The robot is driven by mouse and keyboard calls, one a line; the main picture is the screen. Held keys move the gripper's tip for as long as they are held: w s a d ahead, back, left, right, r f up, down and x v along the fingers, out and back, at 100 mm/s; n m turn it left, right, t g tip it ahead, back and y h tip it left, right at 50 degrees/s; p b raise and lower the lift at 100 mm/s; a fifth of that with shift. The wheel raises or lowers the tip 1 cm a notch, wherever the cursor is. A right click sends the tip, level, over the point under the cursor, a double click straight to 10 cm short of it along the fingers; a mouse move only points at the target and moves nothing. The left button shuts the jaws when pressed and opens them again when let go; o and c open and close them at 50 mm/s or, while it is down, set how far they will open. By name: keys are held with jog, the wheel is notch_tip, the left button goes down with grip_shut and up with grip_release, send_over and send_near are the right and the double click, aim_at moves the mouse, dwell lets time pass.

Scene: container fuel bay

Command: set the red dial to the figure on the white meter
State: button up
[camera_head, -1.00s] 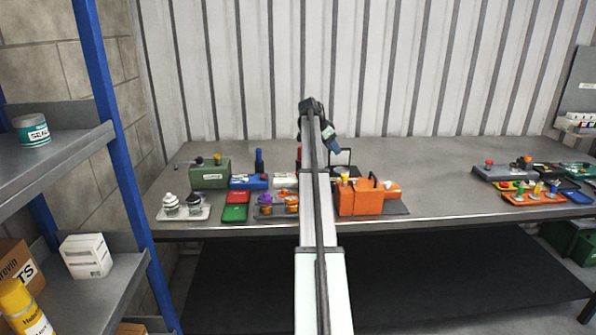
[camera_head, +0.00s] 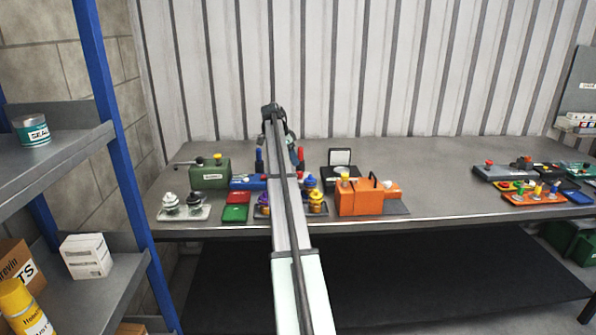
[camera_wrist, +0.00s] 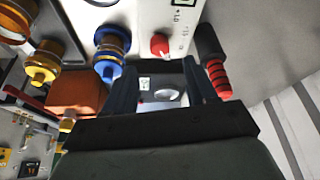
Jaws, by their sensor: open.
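In the wrist view the red dial (camera_wrist: 160,45) stands on a white panel (camera_wrist: 135,14) with small printed marks beside it. The dial is apart from the fingers, and nothing is held. In the head view my arm hides the gripper's fingertips and the dial, and I cannot make out the white meter's figure.
A blue knob (camera_wrist: 110,45) and an orange knob (camera_wrist: 42,68) are left of the dial. A red-and-black handle (camera_wrist: 217,76) is close by the right finger. In the head view an orange unit (camera_head: 360,198) stands right of my arm and a green box (camera_head: 210,175) left.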

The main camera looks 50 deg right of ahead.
aim_at(299, 172)
jog(key=x, duration=0.7)
jog(key=shift+r, duration=0.1)
jog(key=shift+c, duration=0.2)
grip_shut()
